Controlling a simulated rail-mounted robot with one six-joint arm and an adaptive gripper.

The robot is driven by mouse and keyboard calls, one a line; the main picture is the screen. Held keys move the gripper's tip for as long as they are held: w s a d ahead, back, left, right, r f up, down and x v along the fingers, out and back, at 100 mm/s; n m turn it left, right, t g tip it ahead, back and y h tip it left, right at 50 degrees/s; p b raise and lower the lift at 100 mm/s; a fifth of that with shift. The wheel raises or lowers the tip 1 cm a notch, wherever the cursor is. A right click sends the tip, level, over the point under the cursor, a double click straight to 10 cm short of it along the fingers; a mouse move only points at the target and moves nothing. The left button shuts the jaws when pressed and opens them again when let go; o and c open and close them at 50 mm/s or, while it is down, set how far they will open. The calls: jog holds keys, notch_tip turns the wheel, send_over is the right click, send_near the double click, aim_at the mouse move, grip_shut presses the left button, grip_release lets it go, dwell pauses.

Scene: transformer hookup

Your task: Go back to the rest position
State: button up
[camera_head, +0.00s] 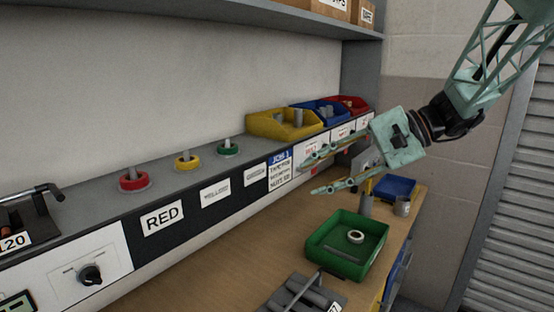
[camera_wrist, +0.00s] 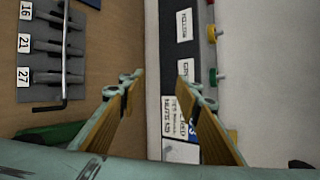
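My gripper (camera_head: 326,173) is in the air above the right part of the bench, in front of the label panel. Its two pale green fingers are spread wide apart with nothing between them. In the wrist view my gripper (camera_wrist: 158,88) also shows open, with the label strip and bench surface visible between the fingers. The rest position itself is not marked in either view.
A green tray (camera_head: 320,250) holding a ring (camera_head: 356,237) stands on the bench below my gripper. Yellow (camera_head: 262,126), blue (camera_head: 338,117) and red (camera_head: 359,103) bins sit on the ledge behind. A tool rack (camera_wrist: 52,50) lies on the bench. An overhead shelf (camera_head: 262,16) runs along the wall.

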jog(key=s+d+f+n+h, duration=0.15)
jog(key=s+h, duration=0.25)
jog(key=s, duration=1)
jog(key=s+d+f+n+h, duration=0.1)
jog(key=s+d+n+h, duration=0.2)
jog(key=s, duration=1.2)
jog(key=s+d+f+n+t+h, duration=0.1)
jog(key=s+d+h, duration=0.3)
jog(key=s, duration=0.5)
jog(key=shift+s+d+n+t+h, duration=0.35)
jog(key=shift+d+n, duration=0.4)
jog(key=shift+d, duration=0.5)
jog(key=shift+d, duration=0.1)
